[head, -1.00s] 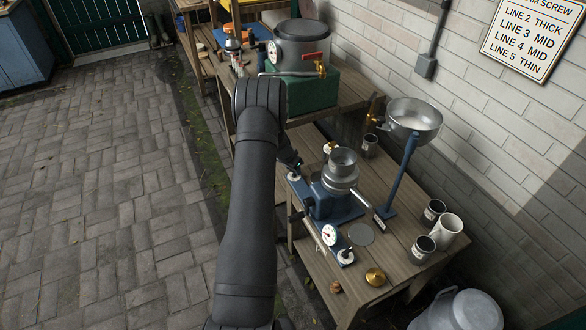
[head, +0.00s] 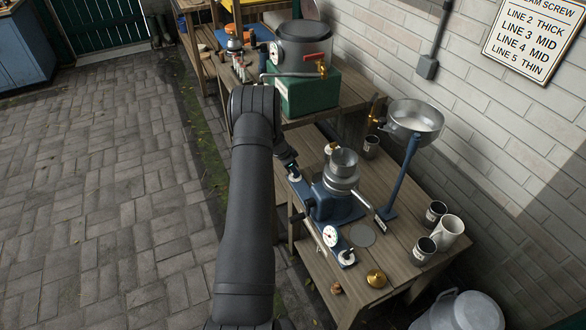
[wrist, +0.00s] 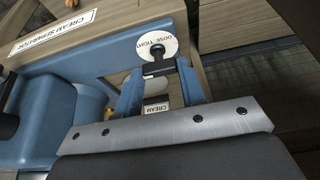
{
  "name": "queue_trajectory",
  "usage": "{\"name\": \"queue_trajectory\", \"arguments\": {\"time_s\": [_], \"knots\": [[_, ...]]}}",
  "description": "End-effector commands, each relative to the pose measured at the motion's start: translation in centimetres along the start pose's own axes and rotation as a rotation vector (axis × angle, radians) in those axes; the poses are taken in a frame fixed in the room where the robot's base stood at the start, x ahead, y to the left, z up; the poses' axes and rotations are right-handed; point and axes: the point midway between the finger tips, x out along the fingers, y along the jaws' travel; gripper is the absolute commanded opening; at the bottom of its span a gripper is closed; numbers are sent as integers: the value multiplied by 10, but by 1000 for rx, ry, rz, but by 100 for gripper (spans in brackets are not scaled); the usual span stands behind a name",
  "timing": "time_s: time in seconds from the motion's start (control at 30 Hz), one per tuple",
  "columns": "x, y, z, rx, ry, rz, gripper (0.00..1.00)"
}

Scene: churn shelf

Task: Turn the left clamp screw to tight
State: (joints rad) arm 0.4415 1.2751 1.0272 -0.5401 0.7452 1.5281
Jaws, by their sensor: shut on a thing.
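The left clamp screw shows in the wrist view as a black cross handle (wrist: 157,68) with its stem over a white disc (wrist: 146,46) lettered loose and tight. My gripper (wrist: 160,76) has its two blue fingers closed on either side of the handle. Which mark the handle points at is not clear. In the head view, my gripper (head: 288,166) is at the left end of the blue separator base (head: 343,209), at the white disc (head: 295,176). The screw itself is mostly hidden there by my wrist.
The separator's metal bowl (head: 343,162) and spout stand just right of my gripper. A gauge (head: 330,236) and another white disc (head: 346,257) sit nearer the front. Mugs (head: 450,227) stand at the right. A green box (head: 308,92) is on the bench behind.

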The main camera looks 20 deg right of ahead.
Motion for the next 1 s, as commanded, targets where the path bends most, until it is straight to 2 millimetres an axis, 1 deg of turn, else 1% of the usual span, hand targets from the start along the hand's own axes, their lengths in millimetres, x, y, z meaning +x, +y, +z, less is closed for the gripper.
{"name": "queue_trajectory", "arguments": {"time_s": [0.27,0.3,0.37,0.4,0.67,0.77,0.87,0.97,1.0], "knots": [[0,0,-1,3,1,-1,14],[0,0,-1,3,0,-1,42],[0,0,-1,2,0,-1,54],[0,0,-1,2,0,-1,58],[0,0,0,1,0,-1,58],[-5,-1,0,1,0,-2,58],[-16,-1,0,0,1,-2,58],[-34,-1,0,0,1,-3,58],[-44,-1,-1,1,1,-4,58]]}}
